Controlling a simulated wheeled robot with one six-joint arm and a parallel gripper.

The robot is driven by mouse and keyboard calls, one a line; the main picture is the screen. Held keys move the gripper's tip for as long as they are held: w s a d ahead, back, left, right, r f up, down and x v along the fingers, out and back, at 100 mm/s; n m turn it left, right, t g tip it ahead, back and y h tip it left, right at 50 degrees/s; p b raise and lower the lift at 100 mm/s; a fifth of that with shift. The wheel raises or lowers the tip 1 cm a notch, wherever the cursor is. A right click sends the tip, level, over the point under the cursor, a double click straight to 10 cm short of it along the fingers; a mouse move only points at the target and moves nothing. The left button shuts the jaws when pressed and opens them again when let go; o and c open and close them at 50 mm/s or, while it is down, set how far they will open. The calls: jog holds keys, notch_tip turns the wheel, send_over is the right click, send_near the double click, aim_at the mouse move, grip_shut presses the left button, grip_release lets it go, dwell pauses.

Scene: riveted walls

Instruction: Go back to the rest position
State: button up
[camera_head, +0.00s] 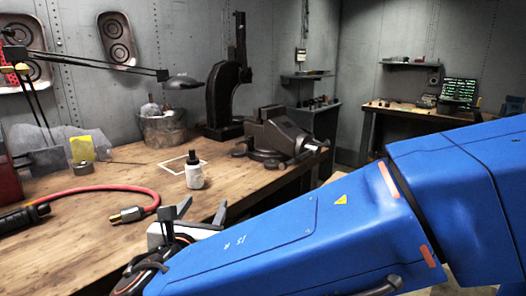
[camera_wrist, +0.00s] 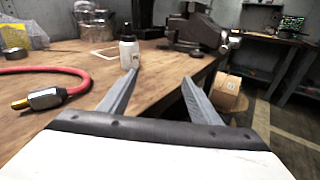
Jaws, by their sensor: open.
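My gripper (camera_wrist: 160,86) is open, with two grey fingers apart and nothing between them in the wrist view. In the head view my gripper (camera_head: 194,210) is low at the near edge of the wooden workbench (camera_head: 95,255), partly hidden by my blue arm. A small white bottle with a black cap (camera_head: 194,172) stands upright on the bench beyond the fingers. The bottle also shows in the wrist view (camera_wrist: 129,53), just past the left fingertip and apart from the right one.
A red hose with a metal end (camera_head: 100,190) lies on the bench at left. A vise (camera_head: 277,135), a metal bucket (camera_head: 162,128) and a desk lamp (camera_head: 183,82) stand farther back. A second desk (camera_head: 420,112) stands at the far right.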

jog(key=w+d+f+m+g+h, duration=0.1)
jog(key=d+f+m+g+h, duration=0.4)
jog(key=d, duration=0.9)
jog(key=w+d+f+m+g, duration=0.1)
jog(key=w+d+m+g, duration=0.1)
jog(key=d+m, duration=0.9)
jog(key=s+d+f+m+g, duration=0.2)
jog(key=s+d, duration=0.1)
jog(key=d, duration=0.4)
jog(key=s+d+f+m+g, duration=0.2)
jog(key=s+d+f, duration=0.15)
jog(key=d, duration=0.35)
jog(key=s+d+f+m+y, duration=0.1)
jog(key=s+m+y, duration=0.2)
jog(key=s+m, duration=0.2)
jog(key=s+d+f+m+g+y, duration=0.1)
jog(key=s+d+f+m+y, duration=0.1)
jog(key=s+m, duration=0.4)
jog(key=shift+s+d+m+y, duration=0.25)
jog(key=shift+m+y, duration=0.15)
jog(key=shift+m, duration=1.3)
